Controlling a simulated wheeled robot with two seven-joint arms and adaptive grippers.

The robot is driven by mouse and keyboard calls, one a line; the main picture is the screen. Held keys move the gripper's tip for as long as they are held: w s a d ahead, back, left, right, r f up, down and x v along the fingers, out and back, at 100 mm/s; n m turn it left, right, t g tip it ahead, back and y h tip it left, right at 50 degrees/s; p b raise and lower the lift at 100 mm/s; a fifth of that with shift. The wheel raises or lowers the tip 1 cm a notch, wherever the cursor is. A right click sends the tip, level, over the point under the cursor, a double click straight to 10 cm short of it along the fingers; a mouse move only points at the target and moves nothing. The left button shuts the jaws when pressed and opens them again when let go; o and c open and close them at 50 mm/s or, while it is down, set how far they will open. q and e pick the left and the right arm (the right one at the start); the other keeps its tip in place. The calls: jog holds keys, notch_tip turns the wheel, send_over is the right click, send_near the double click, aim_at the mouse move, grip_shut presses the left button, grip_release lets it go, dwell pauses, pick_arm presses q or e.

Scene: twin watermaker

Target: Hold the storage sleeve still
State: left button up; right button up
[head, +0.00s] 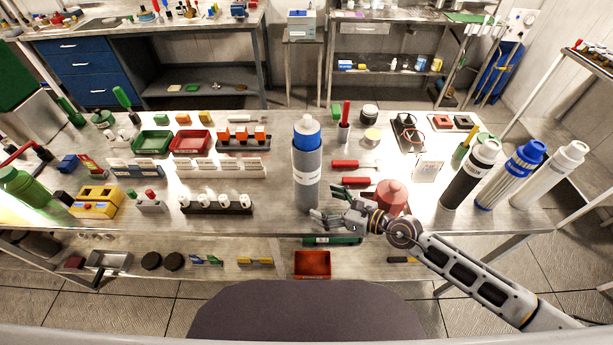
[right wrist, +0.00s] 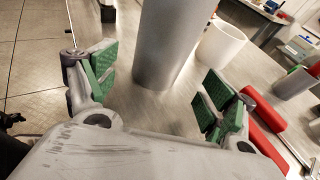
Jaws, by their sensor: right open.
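A grey cylinder with a blue band and white cap (head: 307,175), which I take to be the storage sleeve, stands upright at the middle of the table. In the right wrist view its grey body (right wrist: 172,40) rises ahead, between the two green-padded fingers. My right gripper (head: 329,203) is open at the cylinder's lower right side, near the table's front edge. In the right wrist view my right gripper (right wrist: 157,80) shows a gap between each pad and the grey body. My left gripper is not in view.
A red lidded pot (head: 391,196) stands right beside my right wrist. Red-handled tools (head: 350,164) lie right of the cylinder. Three tall canisters, one black-bodied (head: 470,174), stand at the right. A rack with white pieces (head: 216,205) is to the left. Bare tabletop (head: 275,200) lies between.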

aim_at(317, 201)
jog(key=shift+p+x, duration=0.5)
jog(key=shift+x, duration=2.6)
jog(key=c, duration=1.1)
jog(key=shift+c, duration=0.2)
jog(key=o, duration=1.2)
jog(key=c, duration=1.2)
